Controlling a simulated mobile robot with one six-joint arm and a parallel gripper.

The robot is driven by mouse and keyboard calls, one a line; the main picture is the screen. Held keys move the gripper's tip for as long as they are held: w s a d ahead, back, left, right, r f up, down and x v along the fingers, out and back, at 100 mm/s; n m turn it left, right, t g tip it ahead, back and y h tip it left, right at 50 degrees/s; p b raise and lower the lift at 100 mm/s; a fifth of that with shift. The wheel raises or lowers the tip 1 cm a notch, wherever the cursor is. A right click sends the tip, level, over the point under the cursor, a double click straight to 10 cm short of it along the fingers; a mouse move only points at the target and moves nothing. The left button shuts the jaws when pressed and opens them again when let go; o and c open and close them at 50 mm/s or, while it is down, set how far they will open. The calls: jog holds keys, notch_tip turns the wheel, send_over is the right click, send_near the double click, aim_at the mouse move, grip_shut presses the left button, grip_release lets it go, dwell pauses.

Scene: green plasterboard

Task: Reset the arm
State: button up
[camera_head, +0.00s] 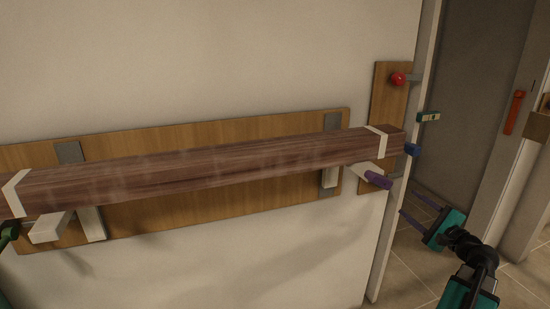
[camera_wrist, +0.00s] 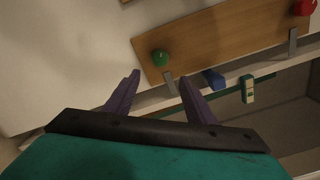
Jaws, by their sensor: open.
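My gripper (camera_head: 409,202) is at the lower right of the head view, teal with two thin purple fingers. The fingers are spread apart with nothing between them. They point up and left toward the door frame edge, below the end of a long wooden beam (camera_head: 230,165). In the wrist view my gripper (camera_wrist: 160,80) also shows open and empty. A green knob (camera_wrist: 160,57) on a wooden board (camera_wrist: 225,35) lies just beyond the fingertips there; the gap between them is hard to judge.
The beam rests on wall brackets. An orange handle (camera_head: 515,112) is farther right. Tiled floor (camera_head: 400,265) lies below.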

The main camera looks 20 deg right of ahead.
jog(key=w+a+f+n+g+y+p, duration=0.3)
jog(key=w+a+f+n+g, duration=0.15)
jog(key=a+f, duration=0.75)
jog(key=w+a+f+n+g+y+p, duration=0.25)
jog(key=w+a+f, duration=0.35)
jog(key=a+f, duration=0.55)
jog(key=s+a+f+n+g+y+p, duration=0.1)
jog(key=s+a+f+n+g, duration=0.15)
jog(key=a, duration=0.35)
jog(key=s+a+f+n+g+p, duration=0.1)
jog(key=a+f+g, duration=0.1)
jog(key=a+f, duration=0.3)
jog(key=s+a+f+n+g+y+p, duration=0.1)
jog(key=s+a+f+n+g, duration=0.1)
jog(key=a, duration=0.5)
jog(key=s+a+f+n+g+h+p, duration=0.2)
jog(key=s+a+f+n+g, duration=0.1)
jog(key=s, duration=0.5)
jog(key=s+a+f+n+g+h+p, duration=0.2)
jog(key=s+a+f+n+g, duration=0.1)
jog(key=s, duration=0.5)
jog(key=s+a+f+n+g+h+p, duration=0.2)
jog(key=s+a+f+n+g, duration=0.2)
jog(key=s+a+n, duration=0.2)
jog(key=s, duration=0.2)
jog(key=shift+s+a+f+p, duration=0.15)
jog(key=shift+s+a+p, duration=0.15)
jog(key=shift+a+p, duration=0.05)
